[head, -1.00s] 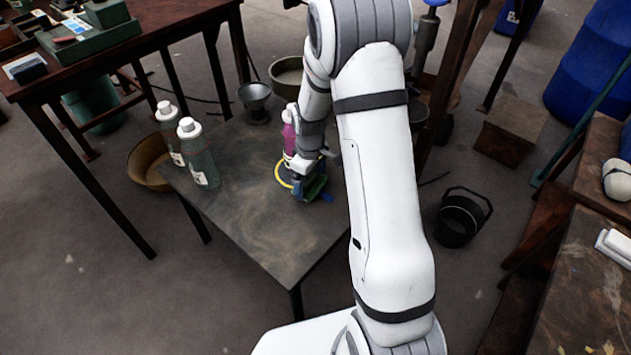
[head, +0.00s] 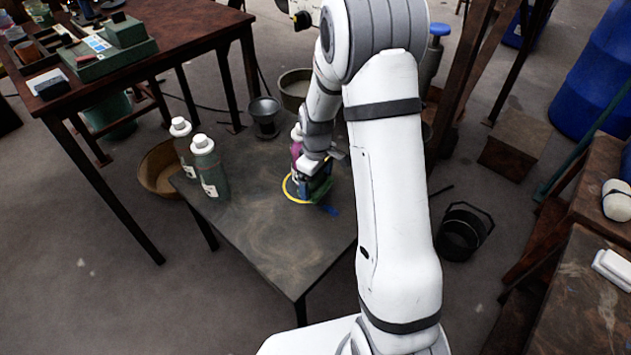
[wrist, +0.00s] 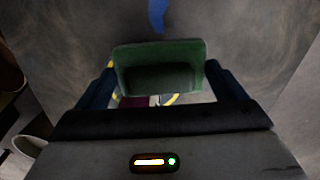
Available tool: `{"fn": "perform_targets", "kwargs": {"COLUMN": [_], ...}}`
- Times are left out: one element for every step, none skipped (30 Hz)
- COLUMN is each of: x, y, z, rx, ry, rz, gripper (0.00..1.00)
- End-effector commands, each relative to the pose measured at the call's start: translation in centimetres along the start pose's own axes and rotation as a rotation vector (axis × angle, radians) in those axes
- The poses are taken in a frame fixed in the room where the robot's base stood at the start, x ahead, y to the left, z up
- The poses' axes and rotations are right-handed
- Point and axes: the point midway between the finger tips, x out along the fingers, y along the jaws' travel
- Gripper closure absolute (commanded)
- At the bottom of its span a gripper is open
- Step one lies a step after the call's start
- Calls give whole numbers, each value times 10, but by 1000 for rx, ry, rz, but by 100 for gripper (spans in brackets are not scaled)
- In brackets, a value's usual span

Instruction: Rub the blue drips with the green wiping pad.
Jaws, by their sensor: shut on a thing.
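The green wiping pad (wrist: 160,54) is held between the two dark blue fingers of my gripper (wrist: 160,82) in the wrist view. In the head view my gripper (head: 312,180) and the green pad (head: 322,187) are over the dark table, beside a yellow ring marking. The blue drips (head: 331,210) lie on the tabletop just in front of the pad, toward the near right. In the wrist view the blue drips (wrist: 157,14) show at the top edge, apart from the pad. I cannot tell whether the pad touches the tabletop.
A pink bottle (head: 296,150) stands right behind my gripper, partly hidden by it. The yellow ring (head: 288,190) is on the table (head: 265,240). Two grey-green bottles (head: 209,170) stand at the table's left. The table's near part is clear. A black bucket (head: 463,232) is on the floor right.

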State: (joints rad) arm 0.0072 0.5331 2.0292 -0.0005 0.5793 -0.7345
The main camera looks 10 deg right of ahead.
Motion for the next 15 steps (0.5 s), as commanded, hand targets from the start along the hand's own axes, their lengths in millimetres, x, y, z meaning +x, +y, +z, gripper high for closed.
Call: {"fn": "perform_targets", "kwargs": {"x": [-4, -3, -3, -2, -2, -2, -2, -2, -3, -3, -5, -7, -9, -12, -16], "y": [0, 0, 0, 0, 0, 0, 0, 0, 0, 0, 0, 0, 0, 0, 0], "z": [0, 0, 0, 0, 0, 0, 0, 0, 0, 0, 0, 0, 0, 0, 0], "rx": [0, 0, 0, 0, 0, 0, 0, 0, 0, 0, 0, 0, 0, 0, 0], "ry": [0, 0, 0, 0, 0, 0, 0, 0, 0, 0, 0, 1, 1, 1, 1], "rz": [0, 0, 0, 0, 0, 0, 0, 0, 0, 0, 0, 1, 1, 1, 1], "gripper": [28, 28, 28, 28, 28, 28, 28, 28, 28, 28, 28, 28, 28, 28, 28]}}
